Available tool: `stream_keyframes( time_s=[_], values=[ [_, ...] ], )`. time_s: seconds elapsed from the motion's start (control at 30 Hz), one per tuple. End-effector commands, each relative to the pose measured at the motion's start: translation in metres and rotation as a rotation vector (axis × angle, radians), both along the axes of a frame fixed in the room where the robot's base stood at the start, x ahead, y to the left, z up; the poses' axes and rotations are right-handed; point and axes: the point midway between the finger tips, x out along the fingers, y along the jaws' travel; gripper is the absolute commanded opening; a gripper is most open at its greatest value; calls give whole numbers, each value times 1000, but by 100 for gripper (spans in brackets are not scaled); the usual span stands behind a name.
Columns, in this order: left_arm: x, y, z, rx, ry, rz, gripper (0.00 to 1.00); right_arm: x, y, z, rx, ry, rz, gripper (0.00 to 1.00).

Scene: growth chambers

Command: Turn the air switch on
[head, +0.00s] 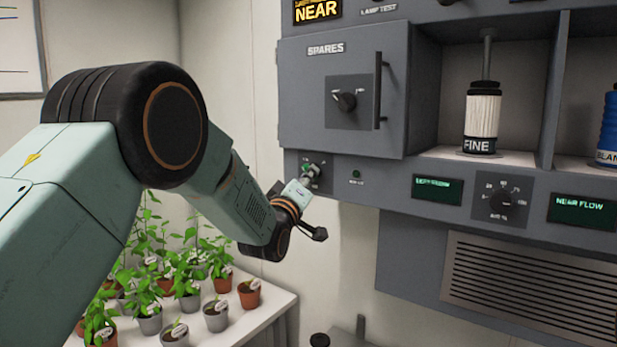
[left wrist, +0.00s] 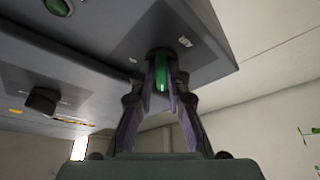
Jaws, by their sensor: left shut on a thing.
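The air switch appears to be the small green-tipped switch on a dark plate at the left end of the grey panel, below the SPARES door. In the left wrist view its green part (left wrist: 161,72) shows between the fingers, under a dark round collar. My left gripper (head: 308,177) reaches it from below and in front. It is shut on the switch, with a finger on each side (left wrist: 161,88). The gripper partly hides the switch in the head view, and its exact setting cannot be told. My right gripper is not in view.
A green indicator (head: 356,174) sits right of the switch. The SPARES door (head: 310,85) with its knob and bar handle is just above. Displays and a dial (head: 502,203) are farther right. Potted plants stand on a white table (head: 262,312) below my left arm.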

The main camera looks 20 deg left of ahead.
Motion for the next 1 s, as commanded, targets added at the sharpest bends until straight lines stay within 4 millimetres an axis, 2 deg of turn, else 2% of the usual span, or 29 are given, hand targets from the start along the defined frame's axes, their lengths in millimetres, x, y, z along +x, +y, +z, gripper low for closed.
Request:
stream_keyframes(
  time_s=[0.57, 0.77, 1.0],
  values=[
    [0, -1, 4, 23, -22, -3, 0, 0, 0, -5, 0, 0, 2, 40],
    [0, 1, 2, 108, -56, 0, 0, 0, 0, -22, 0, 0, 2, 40],
    [0, 2, 0, 299, -127, 0, 0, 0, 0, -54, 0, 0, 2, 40]
  ],
)
